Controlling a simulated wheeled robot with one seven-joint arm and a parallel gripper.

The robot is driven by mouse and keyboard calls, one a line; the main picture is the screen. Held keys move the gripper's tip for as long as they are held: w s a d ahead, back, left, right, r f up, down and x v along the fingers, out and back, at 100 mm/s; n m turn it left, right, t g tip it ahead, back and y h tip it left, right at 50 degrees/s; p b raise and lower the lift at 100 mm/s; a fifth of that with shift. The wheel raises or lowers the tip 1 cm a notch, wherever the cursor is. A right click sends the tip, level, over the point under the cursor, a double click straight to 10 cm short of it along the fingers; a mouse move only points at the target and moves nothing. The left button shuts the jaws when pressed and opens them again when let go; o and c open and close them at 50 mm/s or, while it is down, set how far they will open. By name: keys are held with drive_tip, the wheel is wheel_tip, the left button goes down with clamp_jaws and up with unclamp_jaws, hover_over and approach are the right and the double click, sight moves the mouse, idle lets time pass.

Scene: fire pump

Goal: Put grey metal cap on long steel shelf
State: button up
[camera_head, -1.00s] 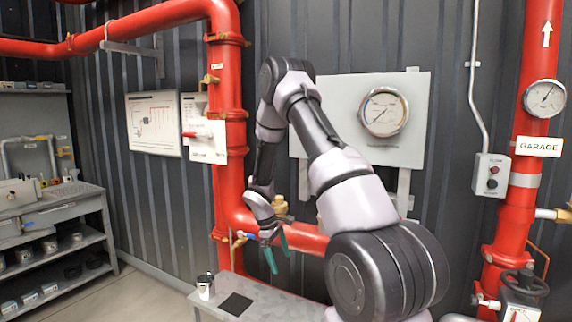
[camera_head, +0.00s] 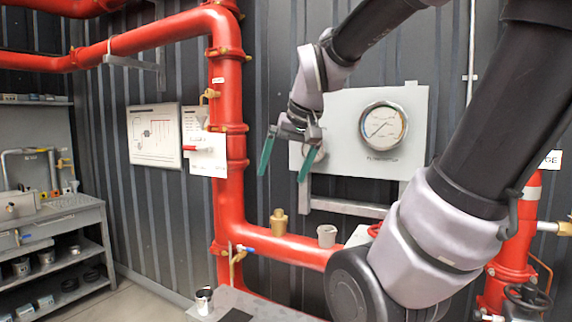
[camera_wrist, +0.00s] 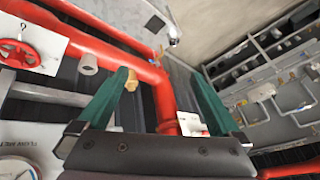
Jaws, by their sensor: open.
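A grey cap-like piece (camera_head: 327,236), likely the grey metal cap, sits on the red horizontal pipe, right of a brass fitting (camera_head: 279,222). In the wrist view it shows at upper left (camera_wrist: 88,64), outside the fingers. My gripper (camera_head: 282,177) is open and empty, its green fingers high in front of the wall, above the brass fitting and left of the cap. A low steel surface (camera_head: 255,304) at the bottom carries a small silver cup (camera_head: 203,300) and a dark square. A steel unit with long shelves (camera_head: 62,257) stands at left. I cannot tell which is the long steel shelf.
The gauge panel (camera_head: 345,120) is behind my gripper, with a horizontal grey bar (camera_head: 350,208) below it. A red vertical pipe (camera_head: 226,160) stands left of my gripper. A blue-handled valve (camera_head: 240,250) is near the steel surface. Floor is clear beside the shelves.

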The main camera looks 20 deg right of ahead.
drive_tip(key=shift+m+t+y, duration=0.5)
drive_tip(key=shift+m+t, duration=0.1)
drive_tip(key=s, duration=0.1)
drive_tip(key=s+a+r, duration=0.1)
drive_tip(key=s, duration=0.2)
drive_tip(key=shift+s+a+r, duration=0.15)
drive_tip(key=shift+a+r, duration=0.05)
drive_tip(key=shift+r, duration=0.1)
